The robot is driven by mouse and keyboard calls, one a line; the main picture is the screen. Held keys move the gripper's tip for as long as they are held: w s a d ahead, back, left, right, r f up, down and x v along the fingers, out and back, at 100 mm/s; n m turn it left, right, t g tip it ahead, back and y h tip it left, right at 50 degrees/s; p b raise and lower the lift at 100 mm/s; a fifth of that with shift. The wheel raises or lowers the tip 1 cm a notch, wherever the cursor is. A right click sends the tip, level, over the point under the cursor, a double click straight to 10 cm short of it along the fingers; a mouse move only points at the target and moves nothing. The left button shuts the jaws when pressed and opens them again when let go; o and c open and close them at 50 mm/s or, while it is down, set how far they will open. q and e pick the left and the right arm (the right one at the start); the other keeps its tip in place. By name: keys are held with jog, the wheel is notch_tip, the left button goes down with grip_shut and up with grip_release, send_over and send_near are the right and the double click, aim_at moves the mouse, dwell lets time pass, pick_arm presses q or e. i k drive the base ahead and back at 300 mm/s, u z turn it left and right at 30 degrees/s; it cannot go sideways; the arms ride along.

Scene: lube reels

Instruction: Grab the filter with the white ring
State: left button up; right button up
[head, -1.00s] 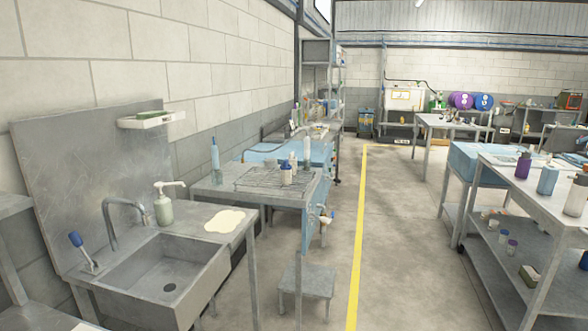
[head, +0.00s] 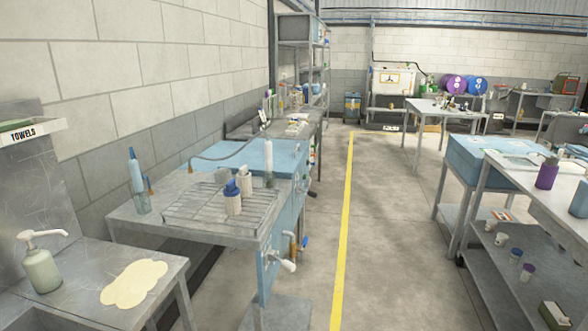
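I cannot make out for certain a filter with a white ring. Neither gripper is in view.
A steel counter with a soap pump bottle (head: 41,264) and a cream cloth (head: 134,282) is at the lower left. A right-hand cart (head: 480,283) holds bottles on top. The floor (head: 385,235) between, along the yellow line (head: 344,230), is clear.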

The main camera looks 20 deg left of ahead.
aim_at(244, 178)
jog(key=u, duration=0.45)
jog(key=i, duration=1.7)
jog(key=u, duration=1.05)
